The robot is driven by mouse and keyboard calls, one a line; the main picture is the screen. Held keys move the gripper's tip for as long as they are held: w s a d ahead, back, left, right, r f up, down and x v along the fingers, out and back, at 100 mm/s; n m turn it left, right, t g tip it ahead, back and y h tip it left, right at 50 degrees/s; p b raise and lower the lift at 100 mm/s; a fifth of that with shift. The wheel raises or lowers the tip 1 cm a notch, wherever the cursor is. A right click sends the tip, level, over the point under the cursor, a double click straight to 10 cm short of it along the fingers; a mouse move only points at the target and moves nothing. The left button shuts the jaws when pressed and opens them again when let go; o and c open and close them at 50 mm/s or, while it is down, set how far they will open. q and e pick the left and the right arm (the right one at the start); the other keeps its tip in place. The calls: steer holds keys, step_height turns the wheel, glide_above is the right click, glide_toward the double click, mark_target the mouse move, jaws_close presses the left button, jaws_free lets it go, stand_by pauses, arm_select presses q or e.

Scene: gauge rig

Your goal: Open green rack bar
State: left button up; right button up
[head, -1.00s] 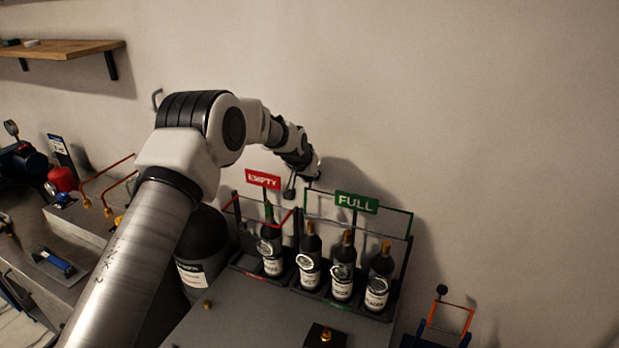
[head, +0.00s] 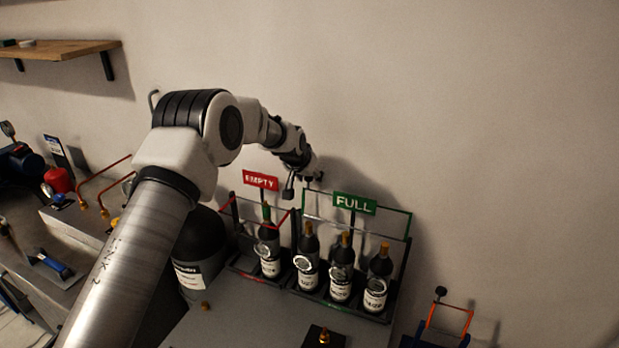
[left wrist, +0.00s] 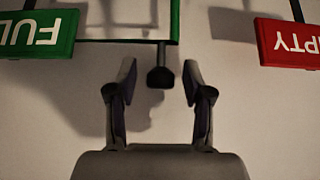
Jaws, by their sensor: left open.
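The green rack bar (head: 393,208) is a thin frame above the rack with the green FULL sign (head: 354,204). It runs across the top of the left wrist view (left wrist: 120,41), where the sign appears upside down. My left gripper (head: 312,181) is near the bar's left end, close to the wall. In the left wrist view its two fingers (left wrist: 157,85) are spread. A dark knob (left wrist: 160,77) on a short post by the bar's corner shows between the fingertips. Whether a finger touches it cannot be told. My right gripper is not in view.
Dark bottles (head: 376,285) stand in the rack under the bar. The red EMPTY sign (head: 261,181) is to the left, with one bottle (head: 268,246) below it. A black tank (head: 203,245) stands left of the rack. The wall right of the rack is bare.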

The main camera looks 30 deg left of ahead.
arm_select(q)
steer(key=v, duration=1.1)
steer(key=shift+s+r, duration=0.2)
steer(key=shift+r, duration=0.1)
steer(key=shift+w, duration=0.1)
